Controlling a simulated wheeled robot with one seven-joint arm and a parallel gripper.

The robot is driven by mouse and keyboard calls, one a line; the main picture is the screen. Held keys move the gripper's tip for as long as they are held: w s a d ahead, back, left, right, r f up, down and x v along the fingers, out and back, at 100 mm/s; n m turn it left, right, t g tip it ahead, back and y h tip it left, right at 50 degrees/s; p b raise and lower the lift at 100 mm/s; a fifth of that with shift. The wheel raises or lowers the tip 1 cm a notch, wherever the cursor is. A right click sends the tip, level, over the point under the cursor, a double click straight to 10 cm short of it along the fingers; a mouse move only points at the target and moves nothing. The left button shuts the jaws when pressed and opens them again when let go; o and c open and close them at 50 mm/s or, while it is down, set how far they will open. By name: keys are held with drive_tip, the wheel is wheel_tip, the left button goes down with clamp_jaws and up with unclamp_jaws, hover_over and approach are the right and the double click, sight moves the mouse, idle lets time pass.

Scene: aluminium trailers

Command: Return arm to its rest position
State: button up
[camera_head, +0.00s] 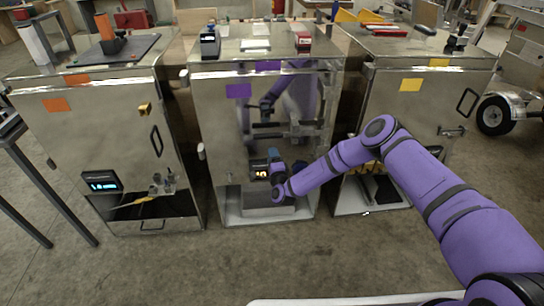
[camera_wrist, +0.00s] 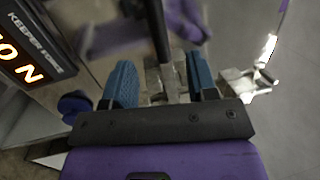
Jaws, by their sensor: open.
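My purple arm (camera_head: 420,175) reaches from the lower right to the front of the middle metal cabinet (camera_head: 215,130). My gripper (camera_head: 274,158) is at its end, close to the cabinet door and beside a small lit display (camera_head: 259,174). In the wrist view my gripper (camera_wrist: 162,80) is open, with its two blue fingers apart. A metal fitting (camera_wrist: 165,85) shows between and beyond the fingers. I cannot tell whether they touch it. Nothing is clearly held.
The lit display (camera_wrist: 22,55) is left of the fingers in the wrist view. A left cabinet (camera_head: 95,140) and a right cabinet (camera_head: 415,95) flank the middle one. A trailer wheel (camera_head: 495,115) stands at far right. Concrete floor in front is mostly clear.

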drive_tip(key=shift+r, duration=0.1)
drive_tip(key=s+a+r+n+g+y, duration=0.1)
drive_tip(key=a+r+n+g+y, duration=0.2)
drive_tip(key=r+n+y, duration=0.55)
drive_tip(key=s+a+r+n+g+y, duration=0.15)
drive_tip(key=r+y, duration=0.35)
drive_tip(key=r, duration=0.9)
drive_tip(key=s+r+n+g+y, duration=0.1)
drive_tip(key=s+r+n+g, duration=0.9)
drive_tip(key=r+g, duration=0.65)
drive_tip(key=s+d+r+h, duration=0.5)
drive_tip(key=s+d, duration=0.1)
drive_tip(key=s, duration=0.3)
drive_tip(key=s+d+r+h, duration=0.4)
drive_tip(key=s+d+r, duration=0.15)
drive_tip(key=s, duration=0.35)
drive_tip(key=s+d+r+m+t+h, duration=0.2)
drive_tip(key=s+d+h, duration=0.3)
drive_tip(key=s+d, duration=0.5)
drive_tip(key=s+d+r+m+t+h, duration=0.1)
drive_tip(key=s+d+t+h, duration=0.3)
drive_tip(key=s+d, duration=0.6)
drive_tip(key=d+m+h, duration=0.1)
drive_tip(key=d, duration=0.1)
drive_tip(key=shift+d+r+m+t, duration=0.3)
drive_tip(key=shift+d+r, duration=0.05)
drive_tip(key=shift+d, duration=0.05)
